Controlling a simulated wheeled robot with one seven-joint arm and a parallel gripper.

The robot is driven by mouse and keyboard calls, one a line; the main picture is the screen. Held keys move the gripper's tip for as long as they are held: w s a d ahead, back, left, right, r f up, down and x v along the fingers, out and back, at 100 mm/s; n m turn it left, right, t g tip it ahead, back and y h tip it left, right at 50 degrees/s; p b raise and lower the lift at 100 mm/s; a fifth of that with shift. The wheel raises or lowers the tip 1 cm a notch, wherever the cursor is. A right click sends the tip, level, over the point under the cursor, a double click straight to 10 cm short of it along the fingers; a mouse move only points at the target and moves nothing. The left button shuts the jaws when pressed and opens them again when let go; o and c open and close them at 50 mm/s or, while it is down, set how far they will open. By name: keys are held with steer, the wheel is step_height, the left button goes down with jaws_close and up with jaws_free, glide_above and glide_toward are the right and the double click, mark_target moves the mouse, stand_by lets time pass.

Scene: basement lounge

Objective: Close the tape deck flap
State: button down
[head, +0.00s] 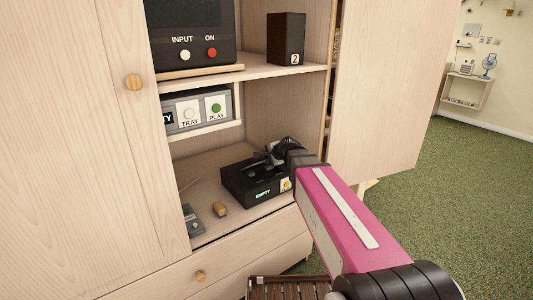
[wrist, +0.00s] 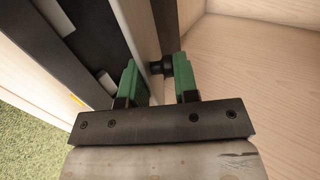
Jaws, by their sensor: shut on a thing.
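The tape deck (head: 248,186) is a low black box on the bottom shelf of the cabinet, with a lit EMPTY label and a yellow button on its front. My gripper (head: 276,152) is over the deck's top right part, coming in from the front right. In the wrist view, my green fingers (wrist: 156,88) are shut on a thin part that looks like the deck's flap (wrist: 140,32), seen nearly edge-on. A short black knob-like part sits just beyond the fingertips. My gripper hides much of the flap in the head view, and its exact angle is unclear.
A grey unit with TRAY and PLAY buttons (head: 203,110) sits on the shelf above. The open cabinet door (head: 390,80) stands to the right. A slatted wooden item (head: 288,289) is below.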

mark_target(272, 178)
steer(key=shift+s+d+f+t+y, duration=0.3)
steer(key=shift+s+f+t+y, duration=0.15)
steer(key=shift+f+t, duration=0.25)
steer(key=shift+s+d+f, duration=0.2)
steer(key=shift+s+f, duration=0.1)
steer(key=shift+f, duration=0.4)
steer(key=shift+s+d+f, duration=0.15)
steer(key=shift+s+f, duration=0.15)
steer(key=shift+f, duration=0.35)
steer(key=shift+s+d+f, duration=0.1)
steer(key=shift+f, duration=0.5)
steer(key=shift+s+d+f, duration=0.1)
steer(key=shift+f, duration=0.55)
steer(key=c, duration=1)
jaws_free()
steer(key=shift+o, duration=0.2)
steer(key=v, duration=0.8)
steer(key=shift+r, duration=0.35)
